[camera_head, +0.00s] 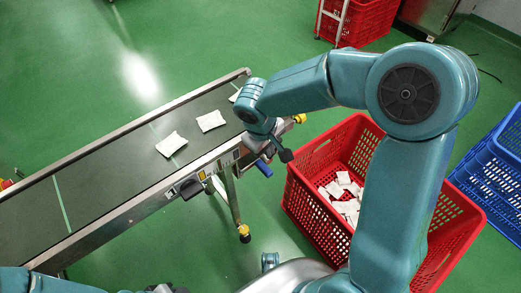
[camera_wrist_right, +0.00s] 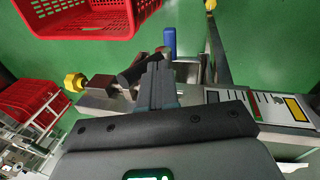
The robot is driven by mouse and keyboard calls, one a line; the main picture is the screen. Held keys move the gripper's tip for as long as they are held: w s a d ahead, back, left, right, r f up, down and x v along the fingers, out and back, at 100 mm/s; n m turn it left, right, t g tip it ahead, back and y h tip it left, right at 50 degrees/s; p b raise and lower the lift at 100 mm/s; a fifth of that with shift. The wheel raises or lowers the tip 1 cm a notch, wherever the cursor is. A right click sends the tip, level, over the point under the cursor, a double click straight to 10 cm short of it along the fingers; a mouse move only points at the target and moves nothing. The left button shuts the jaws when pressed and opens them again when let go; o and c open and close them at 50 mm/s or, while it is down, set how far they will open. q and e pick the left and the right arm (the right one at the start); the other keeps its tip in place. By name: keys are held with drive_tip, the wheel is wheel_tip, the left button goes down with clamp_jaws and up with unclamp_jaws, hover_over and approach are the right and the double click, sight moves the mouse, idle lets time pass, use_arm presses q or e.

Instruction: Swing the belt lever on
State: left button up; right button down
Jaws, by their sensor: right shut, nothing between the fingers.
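The conveyor (camera_head: 110,165) runs diagonally with its near rail facing me. At its right end a blue handle (camera_head: 263,168) sticks out below the rail, and it also shows in the wrist view (camera_wrist_right: 169,42). Beside it is a dark rod with a black end (camera_head: 286,155), also in the wrist view (camera_wrist_right: 138,70). I cannot tell which of these is the belt lever. My right gripper (camera_wrist_right: 157,80) is shut and empty, its fingertips close by the dark rod; contact is unclear. In the head view my wrist mostly hides the fingers (camera_head: 268,143). My left arm shows only at the bottom left edge.
Teabags (camera_head: 171,144) lie on the belt. A red crate (camera_head: 300,200) with several teabags stands right of the conveyor end, under my right arm. Blue crates (camera_head: 485,180) stand at the far right, another red crate (camera_head: 365,22) at the top.

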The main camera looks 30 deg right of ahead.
drive_tip(key=shift+w+d+f, duration=0.15)
drive_tip(key=shift+d, duration=0.15)
